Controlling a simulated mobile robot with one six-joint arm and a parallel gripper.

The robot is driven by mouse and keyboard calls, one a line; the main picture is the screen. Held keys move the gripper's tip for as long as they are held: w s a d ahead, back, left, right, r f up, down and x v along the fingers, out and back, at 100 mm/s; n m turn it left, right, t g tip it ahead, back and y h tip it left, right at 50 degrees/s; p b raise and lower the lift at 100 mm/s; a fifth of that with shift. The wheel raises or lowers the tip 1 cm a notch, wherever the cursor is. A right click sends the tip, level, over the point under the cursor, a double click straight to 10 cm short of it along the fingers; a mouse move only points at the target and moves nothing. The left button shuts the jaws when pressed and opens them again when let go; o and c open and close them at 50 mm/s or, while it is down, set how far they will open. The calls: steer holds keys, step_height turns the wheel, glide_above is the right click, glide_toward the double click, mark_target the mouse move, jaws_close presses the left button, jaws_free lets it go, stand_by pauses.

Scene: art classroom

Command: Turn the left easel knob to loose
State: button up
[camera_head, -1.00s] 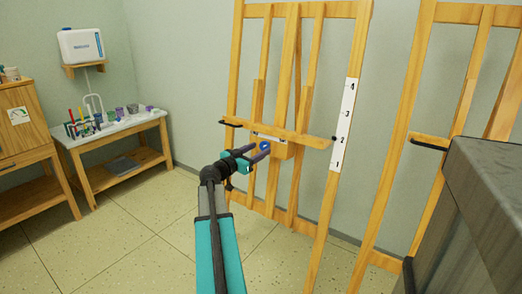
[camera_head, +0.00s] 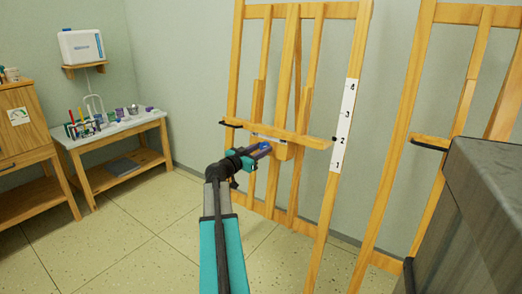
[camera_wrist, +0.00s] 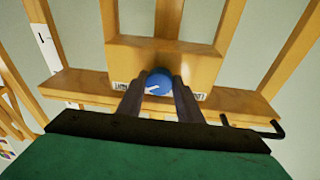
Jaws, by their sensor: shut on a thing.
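The blue easel knob (camera_head: 265,146) is on the wooden block at the middle of the left easel (camera_head: 283,100). In the wrist view the knob (camera_wrist: 158,83) sits between the two dark fingers of my gripper (camera_wrist: 160,95), which is shut on it from both sides. A white pointer mark shows on the knob's face, toward its lower left in that view. Small printed labels (camera_wrist: 121,86) flank the knob, partly covered by the fingers; I cannot read them surely. In the head view my gripper (camera_head: 259,150) reaches the block, and its fingers hide part of the knob.
A second easel (camera_head: 412,150) stands to the right, with a grey block-like surface (camera_head: 490,170) in front of it. A white numbered scale (camera_head: 341,130) is on the left easel's right post. Black hooks (camera_wrist: 278,129) stick out near the ledge. A paint-supply table (camera_head: 110,130) stands left; floor between is clear.

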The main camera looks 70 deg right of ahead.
steer(key=shift+f+n+b, duration=0.1)
steer(key=shift+n+b, duration=0.2)
steer(key=shift+n, duration=0.1)
steer(key=n+t, duration=0.1)
steer(key=n, duration=0.3)
steer(key=n+t, duration=0.1)
steer(key=n, duration=0.3)
steer(key=n+t, duration=0.1)
steer(key=n, duration=0.3)
steer(key=shift+s+a+r+n+h, duration=0.1)
steer(key=shift+s+r+n+h, duration=0.2)
steer(key=shift+n, duration=0.1)
steer(key=n+p, duration=0.2)
steer(key=n+t+p, duration=0.1)
steer(key=n+p, duration=0.3)
steer(key=shift+s+r+n+y+p, duration=0.1)
steer(key=shift+r+n+y+p, duration=0.2)
steer(key=shift+n+y, duration=0.1)
steer(key=n+p, duration=0.4)
steer(key=p, duration=0.1)
steer(key=shift+t+y, duration=0.3)
steer(key=n+p, duration=0.2)
steer(key=shift+p, duration=0.4)
steer(key=shift+f, duration=0.1)
